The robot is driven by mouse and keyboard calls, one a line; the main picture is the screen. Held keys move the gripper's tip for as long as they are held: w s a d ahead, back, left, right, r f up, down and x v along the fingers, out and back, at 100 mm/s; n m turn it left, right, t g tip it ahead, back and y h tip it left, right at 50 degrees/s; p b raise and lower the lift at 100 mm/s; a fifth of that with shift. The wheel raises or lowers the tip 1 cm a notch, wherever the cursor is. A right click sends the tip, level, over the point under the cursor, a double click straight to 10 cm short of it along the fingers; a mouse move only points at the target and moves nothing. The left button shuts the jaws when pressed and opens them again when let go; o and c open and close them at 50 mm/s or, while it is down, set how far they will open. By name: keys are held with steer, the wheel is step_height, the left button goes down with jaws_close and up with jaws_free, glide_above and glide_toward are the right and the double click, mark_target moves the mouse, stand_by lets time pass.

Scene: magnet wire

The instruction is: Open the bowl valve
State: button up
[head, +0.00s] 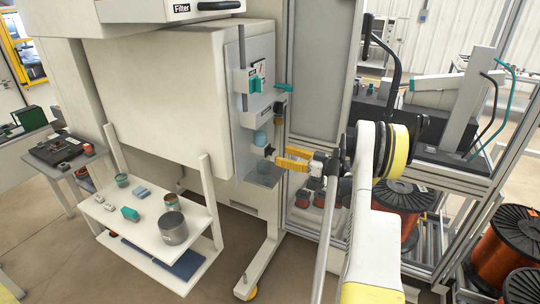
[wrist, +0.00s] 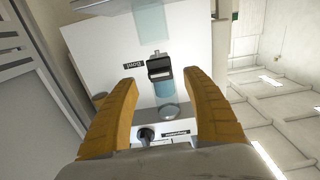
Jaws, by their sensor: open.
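My gripper (head: 281,157) is at the right side of the white machine's panel (head: 253,100), its yellow fingers pointing left toward it. In the wrist view the fingers (wrist: 160,79) are spread apart, with nothing held between them. A black valve handle (wrist: 160,68) beside a "Bowl" label (wrist: 133,64) lies ahead, between the fingertips in the picture. No contact is visible. A blue transparent bowl (wrist: 164,90) adjoins the handle; it also shows on the panel in the head view (head: 260,138). A second black knob (wrist: 145,133) with another label shows nearer the gripper's base.
Teal handles (head: 256,85) are on the panel above. A white two-tier cart (head: 150,240) with cups and a grey pot (head: 173,228) stands left. A metal-framed cage with copper wire spools (head: 502,245) stands right, close to my arm.

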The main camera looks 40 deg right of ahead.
mark_target(274, 152)
steer(key=b+x, duration=0.1)
steer(key=x, duration=0.4)
steer(key=shift+w, duration=0.1)
steer(key=shift+c, duration=0.2)
steer(key=c, duration=1.1)
